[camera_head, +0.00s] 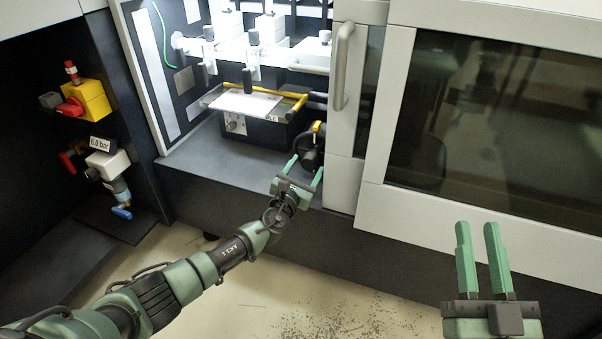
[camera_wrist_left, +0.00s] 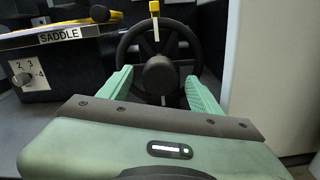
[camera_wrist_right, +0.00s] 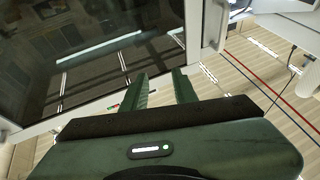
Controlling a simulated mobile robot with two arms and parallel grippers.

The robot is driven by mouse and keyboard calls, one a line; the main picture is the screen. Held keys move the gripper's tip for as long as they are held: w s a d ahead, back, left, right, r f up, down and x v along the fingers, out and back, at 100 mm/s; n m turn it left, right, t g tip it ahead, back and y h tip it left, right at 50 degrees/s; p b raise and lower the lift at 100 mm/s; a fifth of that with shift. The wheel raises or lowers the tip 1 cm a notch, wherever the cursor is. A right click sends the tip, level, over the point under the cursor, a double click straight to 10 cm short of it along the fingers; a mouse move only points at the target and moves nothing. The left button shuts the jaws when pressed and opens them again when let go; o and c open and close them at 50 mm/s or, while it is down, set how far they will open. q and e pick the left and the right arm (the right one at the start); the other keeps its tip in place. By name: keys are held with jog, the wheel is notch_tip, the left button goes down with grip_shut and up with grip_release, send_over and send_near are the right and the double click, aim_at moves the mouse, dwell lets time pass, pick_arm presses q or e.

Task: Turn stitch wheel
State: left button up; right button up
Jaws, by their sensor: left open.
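The stitch wheel is a black spoked handwheel (camera_wrist_left: 187,46) with a round hub and a yellow marker at its top, upright in the left wrist view. In the head view the wheel (camera_head: 308,150) sits low in the machine bay, partly behind my gripper. My left gripper (camera_head: 305,168) is open in front of it. In the left wrist view its fingers (camera_wrist_left: 160,88) stand on either side of the hub; I cannot tell whether they touch the wheel. My right gripper (camera_head: 478,228) is open and empty in front of the dark window; it also shows in the right wrist view (camera_wrist_right: 162,80).
A box labelled SADDLE (camera_wrist_left: 58,37) with a numbered knob (camera_wrist_left: 24,79) stands left of the wheel. A pale door frame with a handle (camera_head: 342,65) is close on the right. Open floor (camera_head: 330,285) lies in front.

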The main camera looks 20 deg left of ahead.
aim_at(308, 166)
pick_arm(q)
jog(key=s+p, duration=0.1)
jog(key=s, duration=0.3)
jog(key=shift+s+a, duration=0.1)
jog(key=shift+s, duration=0.05)
pick_arm(e)
notch_tip(308, 166, down, 8)
jog(key=w+g+h, duration=0.1)
jog(key=g, duration=0.3)
jog(key=shift+d+h, duration=0.4)
jog(key=shift+w, duration=0.1)
